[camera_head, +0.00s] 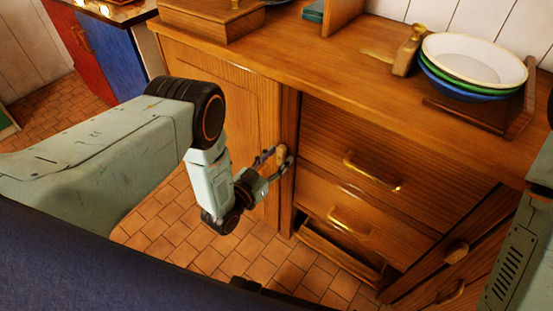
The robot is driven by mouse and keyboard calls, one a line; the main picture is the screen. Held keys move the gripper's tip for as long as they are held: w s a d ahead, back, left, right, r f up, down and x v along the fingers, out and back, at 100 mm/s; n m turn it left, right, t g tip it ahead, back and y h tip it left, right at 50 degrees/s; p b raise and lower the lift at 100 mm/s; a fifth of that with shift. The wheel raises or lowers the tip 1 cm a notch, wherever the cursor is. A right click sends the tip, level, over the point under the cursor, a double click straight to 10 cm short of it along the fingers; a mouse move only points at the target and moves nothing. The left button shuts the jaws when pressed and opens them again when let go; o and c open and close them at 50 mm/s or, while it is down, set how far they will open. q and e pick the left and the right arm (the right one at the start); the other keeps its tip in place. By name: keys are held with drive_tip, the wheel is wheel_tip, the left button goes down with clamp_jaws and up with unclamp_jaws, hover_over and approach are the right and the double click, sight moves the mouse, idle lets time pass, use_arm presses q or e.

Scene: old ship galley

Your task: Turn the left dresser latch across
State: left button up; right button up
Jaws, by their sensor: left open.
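The wooden dresser (225,85) fills the middle of the view. Its left latch, a small light wooden turn-piece (283,152), sits on the upright between the left door (215,110) and the drawers. My left gripper (272,160) is open at this latch, with its fingers close around or beside it. I cannot tell whether they touch it, and they hide part of it. The latch looks roughly upright. A similar wooden latch (456,252) is at the lower right. My right gripper is out of view; only part of my right arm shows at the right edge.
The drawers have brass handles (370,170); the lowest opening (340,252) looks recessed. On the top stand stacked bowls (475,58), a brass object (408,52) and a wooden box (212,18). Red and blue panels (105,55) stand at the far left. Tiled floor (185,225) is clear below.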

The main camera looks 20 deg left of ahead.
use_arm(q)
drive_tip(key=shift+c, duration=0.5)
clamp_jaws()
drive_tip(key=shift+m, duration=0.3)
drive_tip(key=m, duration=0.3)
drive_tip(key=shift+s+d+f+m+p, duration=0.1)
drive_tip(key=shift+m+p, duration=0.2)
drive_tip(key=shift+m, duration=0.1)
drive_tip(key=m, duration=0.4)
drive_tip(key=shift+d, duration=0.1)
drive_tip(key=m, duration=0.4)
drive_tip(key=shift+s+f+m+p, duration=0.1)
drive_tip(key=shift+f+m+p, duration=0.1)
drive_tip(key=shift+m+p, duration=0.2)
drive_tip(key=shift+d+f+m, duration=0.1)
drive_tip(key=shift+f+m, duration=0.05)
drive_tip(key=shift+m, duration=2.15)
